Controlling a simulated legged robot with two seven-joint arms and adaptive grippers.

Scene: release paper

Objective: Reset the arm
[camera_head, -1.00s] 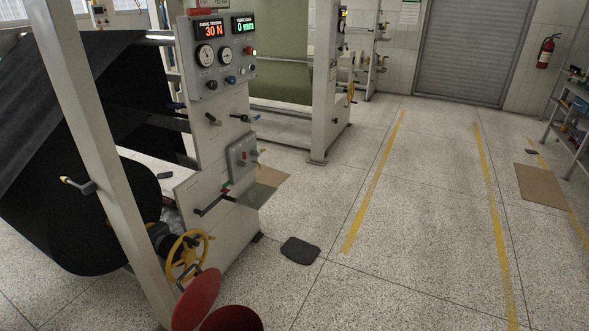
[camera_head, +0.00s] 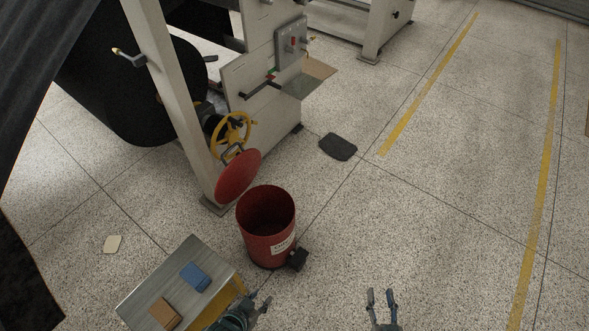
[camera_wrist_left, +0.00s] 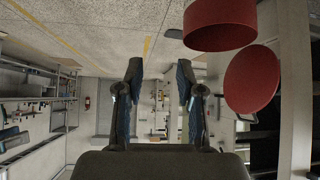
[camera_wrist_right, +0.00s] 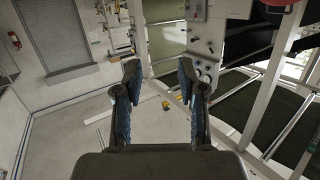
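My left gripper (camera_head: 260,301) is at the bottom of the head view, close to the right side of a small metal-topped table. Its fingers stand apart with nothing between them in the left wrist view (camera_wrist_left: 160,85). My right gripper (camera_head: 381,293) is further right over bare floor. Its fingers are also apart and empty in the right wrist view (camera_wrist_right: 160,85). Most of both arms lies outside the head view.
A red bin (camera_head: 268,245) with its lid (camera_head: 238,176) up stands ahead of the left gripper. The small table (camera_head: 165,280) holds a blue block (camera_head: 195,277) and a brown block (camera_head: 165,313). A yellow handwheel (camera_head: 232,134) is behind. Floor at right is clear.

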